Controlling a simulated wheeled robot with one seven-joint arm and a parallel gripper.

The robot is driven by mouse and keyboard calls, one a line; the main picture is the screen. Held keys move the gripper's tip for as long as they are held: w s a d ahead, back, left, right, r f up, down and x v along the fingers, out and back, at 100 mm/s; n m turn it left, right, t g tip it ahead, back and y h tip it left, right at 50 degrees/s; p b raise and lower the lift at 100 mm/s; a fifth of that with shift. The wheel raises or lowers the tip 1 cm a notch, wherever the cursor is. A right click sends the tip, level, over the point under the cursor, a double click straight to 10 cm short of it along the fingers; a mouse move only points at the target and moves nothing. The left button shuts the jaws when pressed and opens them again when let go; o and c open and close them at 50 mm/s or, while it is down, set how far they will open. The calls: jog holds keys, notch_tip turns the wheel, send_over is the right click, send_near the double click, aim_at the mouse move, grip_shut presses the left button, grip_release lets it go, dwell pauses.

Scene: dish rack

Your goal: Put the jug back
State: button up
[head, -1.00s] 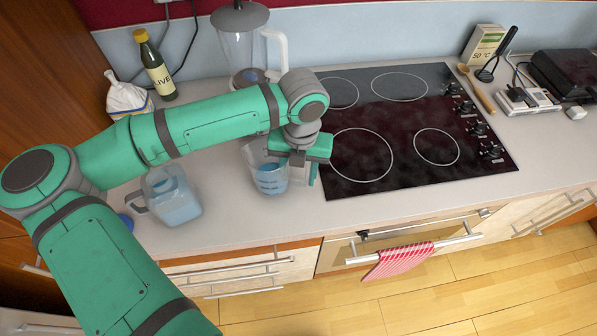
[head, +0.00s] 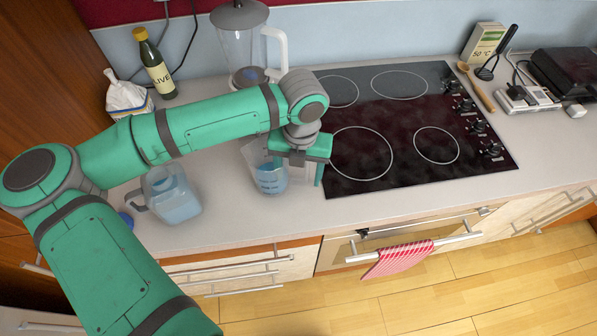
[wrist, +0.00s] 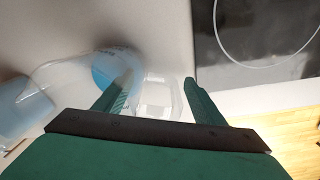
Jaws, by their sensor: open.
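A clear measuring jug (head: 270,181) with blue liquid stands upright on the counter, left of the hob. My gripper (head: 303,176) is low at its right side, pointing down. In the wrist view, my gripper (wrist: 158,82) is open, with a clear part of the jug, seemingly its handle, between the fingers. The left finger overlaps the jug's blue contents (wrist: 105,68); I cannot tell whether it touches. A second clear, square-bodied jug (head: 178,205) with pale blue contents and a handle on its left stands farther left. My arm hides part of the counter behind the jugs.
The black hob (head: 400,130) lies just right of my gripper. A blender (head: 240,50), a bottle (head: 155,68) and a white bag (head: 127,98) stand at the back. The counter's front edge is close, above an oven handle with a red cloth (head: 398,259).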

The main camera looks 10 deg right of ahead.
notch_tip(320, 180, up, 11)
jog(key=shift+d+f, duration=0.1)
dwell(0.4)
jog(key=shift+c, duration=0.4)
grip_shut()
dwell(1.1)
dwell(0.4)
notch_tip(320, 180, up, 12)
dwell(1.9)
